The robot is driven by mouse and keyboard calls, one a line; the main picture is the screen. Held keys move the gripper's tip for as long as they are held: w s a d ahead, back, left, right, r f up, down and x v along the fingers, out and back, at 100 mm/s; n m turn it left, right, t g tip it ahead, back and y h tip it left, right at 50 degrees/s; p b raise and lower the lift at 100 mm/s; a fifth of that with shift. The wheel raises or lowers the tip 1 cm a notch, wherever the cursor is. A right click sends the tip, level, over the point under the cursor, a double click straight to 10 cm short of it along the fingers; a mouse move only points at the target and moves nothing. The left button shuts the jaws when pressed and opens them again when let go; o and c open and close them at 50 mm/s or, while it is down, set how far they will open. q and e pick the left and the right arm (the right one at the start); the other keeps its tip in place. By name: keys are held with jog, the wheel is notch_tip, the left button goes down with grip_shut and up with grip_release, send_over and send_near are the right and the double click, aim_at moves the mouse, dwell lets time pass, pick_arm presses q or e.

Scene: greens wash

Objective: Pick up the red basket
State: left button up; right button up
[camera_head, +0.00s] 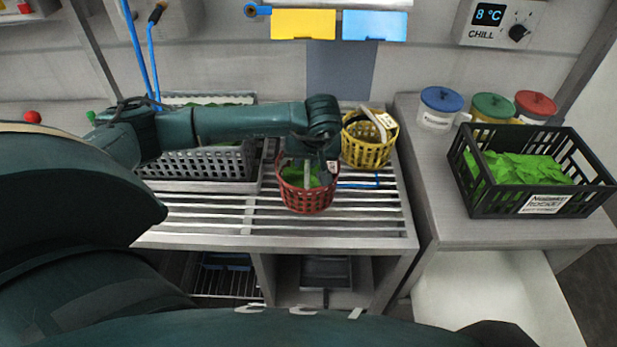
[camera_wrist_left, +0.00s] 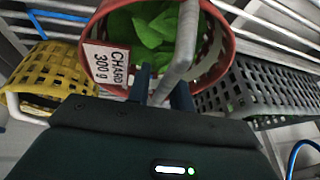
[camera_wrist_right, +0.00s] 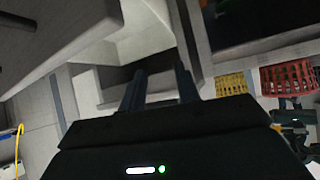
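The red basket (camera_head: 306,197) holds green leaves and stands upright at the front middle of the slatted rack; I cannot tell whether it touches the slats. In the left wrist view the red basket (camera_wrist_left: 228,45) shows a "CHARD 300 g" label and a grey handle. My left gripper (camera_head: 307,160) is above it, with its fingers (camera_wrist_left: 162,88) close on both sides of the handle. My right gripper (camera_wrist_right: 160,85) is open and empty, away from the basket, which also shows in the right wrist view (camera_wrist_right: 288,78).
A yellow basket (camera_head: 366,154) stands close behind on the right. A dark grey crate (camera_head: 205,164) is on the left. A black crate (camera_head: 487,203) of leaves and several lidded jars (camera_head: 440,108) stand on the right counter. The front slats (camera_head: 360,228) are clear.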

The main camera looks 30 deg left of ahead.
pick_arm(q)
jog(key=shift+f, duration=0.1)
jog(key=shift+c, duration=0.3)
grip_shut()
jog(key=shift+w, duration=0.1)
dwell(0.9)
